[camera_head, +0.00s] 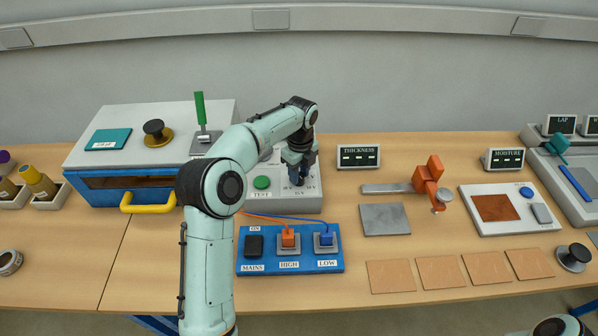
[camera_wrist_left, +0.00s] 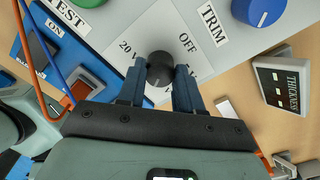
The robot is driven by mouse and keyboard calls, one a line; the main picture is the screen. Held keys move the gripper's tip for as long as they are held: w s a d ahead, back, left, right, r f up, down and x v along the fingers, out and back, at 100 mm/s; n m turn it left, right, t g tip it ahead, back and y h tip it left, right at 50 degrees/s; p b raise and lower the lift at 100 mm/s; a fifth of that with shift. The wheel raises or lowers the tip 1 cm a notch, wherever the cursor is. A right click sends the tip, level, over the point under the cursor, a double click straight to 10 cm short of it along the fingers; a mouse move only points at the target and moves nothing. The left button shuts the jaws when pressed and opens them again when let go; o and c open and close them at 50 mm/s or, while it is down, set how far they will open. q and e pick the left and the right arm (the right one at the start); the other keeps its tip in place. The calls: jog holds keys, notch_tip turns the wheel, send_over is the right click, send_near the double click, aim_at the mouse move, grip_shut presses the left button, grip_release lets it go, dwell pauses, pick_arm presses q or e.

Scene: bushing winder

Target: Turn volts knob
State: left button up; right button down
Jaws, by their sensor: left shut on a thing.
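A black round knob (camera_wrist_left: 160,72) sits on a white dial plate (camera_wrist_left: 125,38) with the marks "OFF" and "20" in the left wrist view. My left gripper (camera_wrist_left: 160,80) is shut on this knob, one blue-grey finger on each side. In the head view my left gripper (camera_head: 298,176) points down at the grey test panel (camera_head: 300,207), and its arm hides the knob there. Any "volts" label is hidden.
A green button (camera_head: 262,182) marked "TEST" and a blue knob (camera_wrist_left: 262,10) by "TRIM" flank the dial. The blue switch board (camera_head: 290,265) lies in front, with orange and blue cables. A thickness display (camera_head: 358,157) stands to the right.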

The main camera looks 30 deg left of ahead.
aim_at(301, 175)
pick_arm(q)
jog(key=m, duration=0.5)
jog(key=shift+r+m, duration=0.1)
jog(key=shift+m, duration=0.3)
dwell(0.4)
jog(key=o, duration=1)
jog(key=shift+o, duration=0.2)
jog(key=shift+r, duration=0.1)
notch_tip(301, 175, up, 13)
jog(key=shift+w+d, duration=0.15)
jog(key=shift+d, duration=0.05)
